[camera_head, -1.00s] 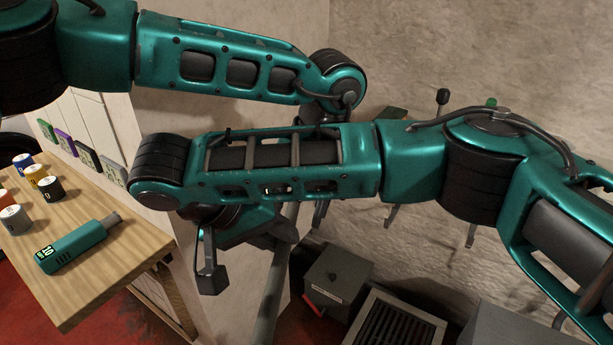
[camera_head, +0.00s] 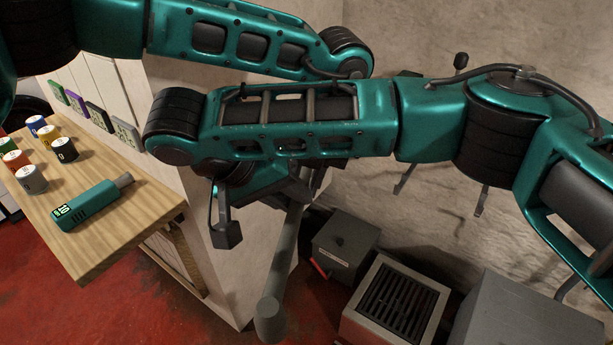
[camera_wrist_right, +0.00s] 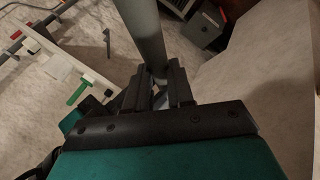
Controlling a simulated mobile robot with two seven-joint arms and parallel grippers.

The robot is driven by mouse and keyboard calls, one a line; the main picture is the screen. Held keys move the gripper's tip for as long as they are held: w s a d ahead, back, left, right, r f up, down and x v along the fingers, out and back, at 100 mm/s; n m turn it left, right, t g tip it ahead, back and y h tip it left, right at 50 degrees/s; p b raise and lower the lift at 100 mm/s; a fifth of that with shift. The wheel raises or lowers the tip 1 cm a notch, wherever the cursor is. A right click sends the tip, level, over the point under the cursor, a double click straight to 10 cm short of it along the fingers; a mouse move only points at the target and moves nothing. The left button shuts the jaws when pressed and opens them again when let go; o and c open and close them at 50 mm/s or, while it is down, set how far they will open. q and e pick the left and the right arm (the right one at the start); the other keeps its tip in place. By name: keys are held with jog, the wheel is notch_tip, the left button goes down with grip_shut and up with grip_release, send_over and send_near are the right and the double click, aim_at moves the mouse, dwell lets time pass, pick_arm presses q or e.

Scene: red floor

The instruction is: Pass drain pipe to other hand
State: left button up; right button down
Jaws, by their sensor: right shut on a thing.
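The drain pipe (camera_head: 283,262) is a long grey tube. In the head view it hangs tilted, its round lower end above the red floor and its upper part behind my right forearm. My right gripper (camera_head: 300,187) is shut on its upper part. The right wrist view shows the pipe (camera_wrist_right: 147,38) between the dark fingers of my right gripper (camera_wrist_right: 160,88). My left arm crosses the top of the head view, and its wrist goes down behind my right forearm. That forearm hides most of the left hand, so its jaws cannot be made out.
A wooden table (camera_head: 135,222) at left bears a teal device (camera_head: 92,205) and several small numbered cans. A grey box (camera_head: 343,245) with a red handle, a grated unit (camera_head: 395,303) and a larger grey box (camera_head: 525,318) stand at lower right. Red floor shows between.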

jog(key=c, duration=1.3)
grip_release()
jog(key=shift+a+r, duration=0.1)
jog(key=shift+a, duration=0.2)
jog(key=o, duration=0.4)
jog(key=shift+d, duration=0.1)
jog(key=shift+r, duration=0.1)
